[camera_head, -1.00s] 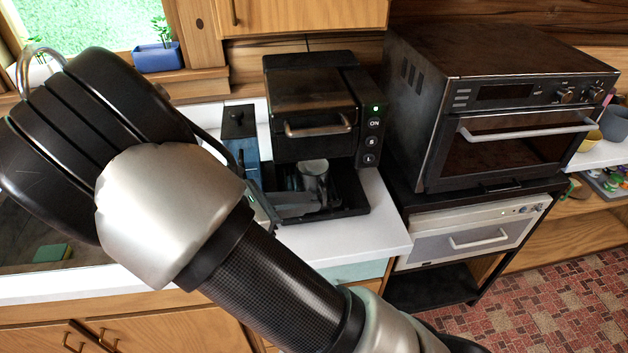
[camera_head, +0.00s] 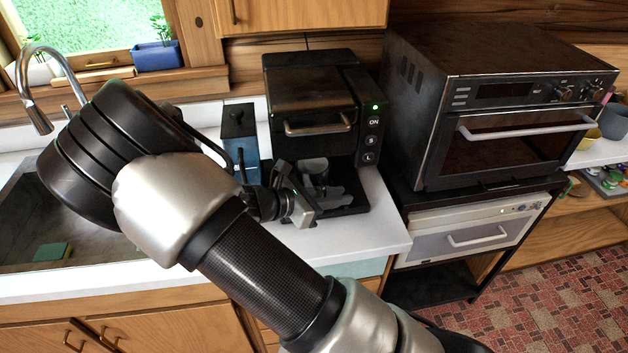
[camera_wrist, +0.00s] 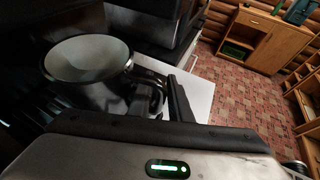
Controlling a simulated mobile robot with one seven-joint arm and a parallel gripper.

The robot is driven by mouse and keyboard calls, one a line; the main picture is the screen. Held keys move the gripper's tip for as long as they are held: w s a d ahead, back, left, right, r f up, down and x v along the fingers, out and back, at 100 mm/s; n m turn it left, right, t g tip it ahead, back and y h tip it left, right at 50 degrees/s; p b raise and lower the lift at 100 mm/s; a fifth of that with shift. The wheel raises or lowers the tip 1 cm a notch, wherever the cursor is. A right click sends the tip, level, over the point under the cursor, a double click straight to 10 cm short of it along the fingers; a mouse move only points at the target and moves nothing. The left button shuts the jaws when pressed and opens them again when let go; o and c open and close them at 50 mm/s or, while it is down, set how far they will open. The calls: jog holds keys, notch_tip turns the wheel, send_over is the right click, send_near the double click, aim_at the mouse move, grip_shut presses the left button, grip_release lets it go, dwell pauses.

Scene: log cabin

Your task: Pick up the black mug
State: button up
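The black mug (camera_head: 315,167) stands upright on the drip tray of the dark coffee machine (camera_head: 311,92). In the wrist view the mug (camera_wrist: 75,88) shows its pale round inside and dark wall, with its handle on the right side. My gripper (camera_head: 329,193) is low at the front of the machine, right beside the mug. In the wrist view a dark finger (camera_wrist: 176,100) stands just right of the handle, and the fingers look apart around the handle area. Contact with the mug cannot be made out.
A blue canister-like appliance (camera_head: 240,142) stands left of the machine. A large oven (camera_head: 500,100) is on the right. White counter (camera_head: 378,225) is clear in front of the machine. A sink with a tap (camera_head: 40,90) is at left.

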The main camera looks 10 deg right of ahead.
grip_shut()
jog(key=shift+r, duration=0.1)
dwell(1.2)
